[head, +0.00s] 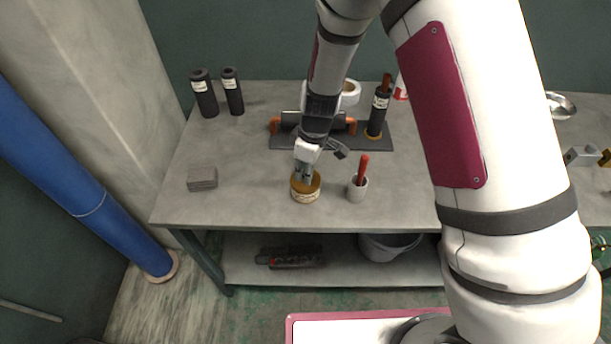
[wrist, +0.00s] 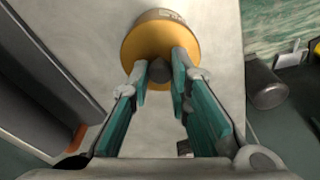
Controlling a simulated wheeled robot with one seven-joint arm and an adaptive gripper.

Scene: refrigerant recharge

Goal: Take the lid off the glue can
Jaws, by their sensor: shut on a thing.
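The glue can (head: 305,197) stands near the front edge of the bench, with a pale label on its side. Its yellow-brown lid (head: 312,183) sits over the can. In the wrist view the round lid (wrist: 160,35) fills the top middle, with a dark knob (wrist: 160,72) at its centre. My gripper (head: 304,178) comes down on the lid from above. In the wrist view its teal fingers are shut on the knob, one on each side. I cannot tell whether there is a gap between lid and can.
The bench between stack and can is clear.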

